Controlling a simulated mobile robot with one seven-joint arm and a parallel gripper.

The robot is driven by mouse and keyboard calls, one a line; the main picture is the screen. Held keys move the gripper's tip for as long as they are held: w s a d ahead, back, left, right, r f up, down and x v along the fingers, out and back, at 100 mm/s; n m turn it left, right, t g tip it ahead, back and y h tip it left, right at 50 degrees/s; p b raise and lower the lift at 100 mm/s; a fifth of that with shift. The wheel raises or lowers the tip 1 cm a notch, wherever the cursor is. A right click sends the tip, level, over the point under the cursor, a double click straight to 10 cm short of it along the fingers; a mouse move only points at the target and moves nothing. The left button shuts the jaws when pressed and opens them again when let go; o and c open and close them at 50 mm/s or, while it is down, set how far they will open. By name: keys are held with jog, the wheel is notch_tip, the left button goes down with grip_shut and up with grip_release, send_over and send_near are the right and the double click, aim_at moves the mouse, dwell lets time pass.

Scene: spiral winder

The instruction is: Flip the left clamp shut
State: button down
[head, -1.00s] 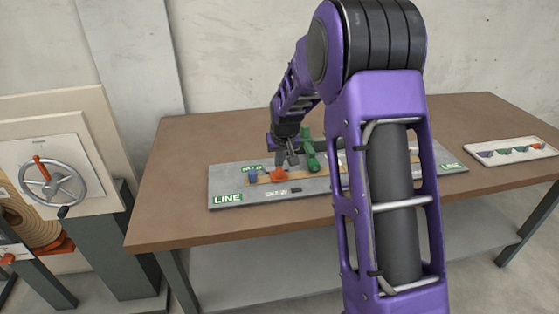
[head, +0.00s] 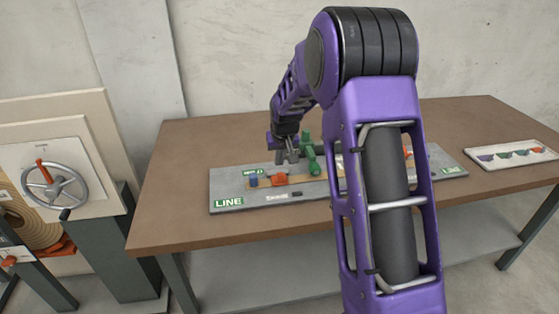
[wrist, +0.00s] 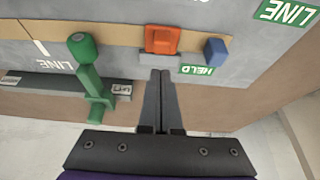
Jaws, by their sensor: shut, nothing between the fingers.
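The left clamp is green (head: 309,158) and stands on the grey board (head: 228,182), left of my arm in the head view. In the wrist view its round-ended handle (wrist: 84,58) is at the left, joined to a green base part. I cannot tell for sure whether it is fully open. My gripper (head: 286,157) is shut and empty, just left of the clamp in the head view. In the wrist view its fingertips (wrist: 161,72) point at the board's edge, right of the clamp and apart from it. My arm hides the right part of the board.
An orange block (head: 280,180) and a blue block (head: 253,180) sit on the board near my gripper. A white tray (head: 480,160) of coloured pieces lies at the table's right. A panel with a handwheel (head: 52,188) stands left of the table. The table's left part is clear.

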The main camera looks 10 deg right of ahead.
jog(key=r, duration=0.1)
jog(key=r+p, duration=0.1)
jog(key=r, duration=0.1)
jog(key=shift+s+r+p, duration=0.25)
jog(key=shift+r+p, duration=0.05)
jog(key=shift+r, duration=0.1)
jog(key=s+r, duration=0.1)
jog(key=s, duration=0.8)
jog(key=shift+s+r+b, duration=0.15)
jog(key=shift+s+b, duration=0.1)
jog(key=shift+b, duration=0.1)
